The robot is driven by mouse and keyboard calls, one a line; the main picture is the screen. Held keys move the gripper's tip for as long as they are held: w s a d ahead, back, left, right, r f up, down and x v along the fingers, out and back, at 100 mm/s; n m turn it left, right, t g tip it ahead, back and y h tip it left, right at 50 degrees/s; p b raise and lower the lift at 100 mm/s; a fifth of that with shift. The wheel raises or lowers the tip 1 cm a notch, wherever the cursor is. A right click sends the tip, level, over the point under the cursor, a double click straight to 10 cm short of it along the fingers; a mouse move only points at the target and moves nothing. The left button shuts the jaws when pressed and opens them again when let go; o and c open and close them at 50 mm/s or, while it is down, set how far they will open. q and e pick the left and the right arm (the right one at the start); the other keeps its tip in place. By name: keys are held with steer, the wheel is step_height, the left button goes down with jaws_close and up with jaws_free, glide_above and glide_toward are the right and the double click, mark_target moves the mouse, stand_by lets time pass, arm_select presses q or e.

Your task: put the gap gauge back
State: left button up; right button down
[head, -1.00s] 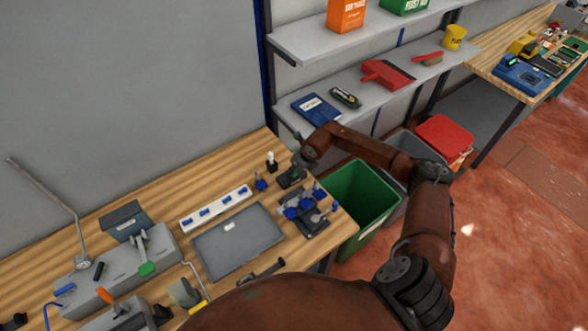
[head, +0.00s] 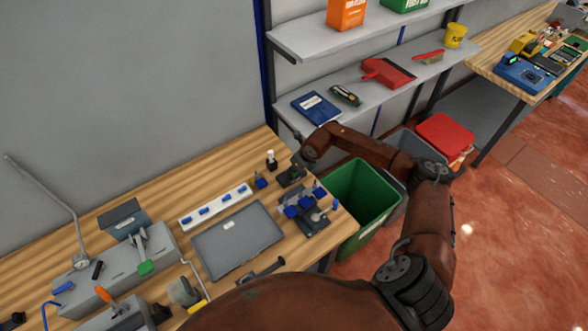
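My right arm reaches from the right over the far right end of the wooden bench (head: 165,195). My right gripper (head: 296,170) is small and dark there, low over a dark block on the bench top. Its fingers blend with that block, so I cannot tell whether they are open or hold anything. I cannot pick out the gap gauge for certain; it may be hidden at the gripper or among the small parts there. My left gripper does not show.
Near my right gripper stand a white-topped black post (head: 271,160), a small blue part (head: 260,183) and a dark fixture with blue parts (head: 307,213). A white strip with blue blocks (head: 215,207) and a grey mat (head: 238,241) lie left. A green bin (head: 368,200) stands beyond the bench end.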

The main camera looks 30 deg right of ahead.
steer(key=shift+f, duration=0.3)
steer(key=c, duration=1.6)
jaws_free()
steer(key=shift+o, duration=0.5)
steer(key=shift+o, duration=1)
steer(key=shift+r, duration=0.1)
steer(key=shift+r+p, duration=1.5)
steer(key=shift+r, duration=1.95)
